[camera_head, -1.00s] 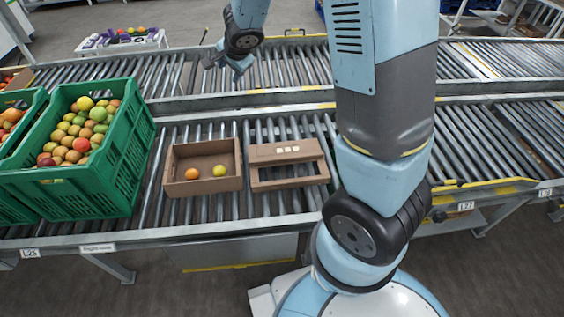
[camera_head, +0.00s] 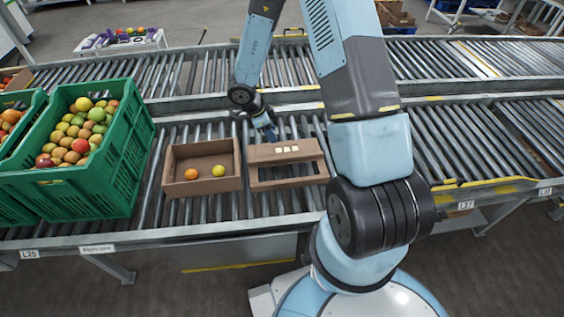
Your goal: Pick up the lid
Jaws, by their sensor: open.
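The lid (camera_head: 287,173) is a brown cardboard piece with raised sides and small pale marks along its far side. It lies on the near roller conveyor, just right of an open cardboard box (camera_head: 197,186). The box holds an orange fruit (camera_head: 191,174) and a yellow fruit (camera_head: 218,170). My gripper (camera_head: 269,137) points down at the far edge of the lid, near its left half. It is open and small in the picture. I cannot tell whether its fingers touch the lid.
A second conveyor (camera_head: 190,74) runs behind. The rollers right of the lid are partly hidden by my arm.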

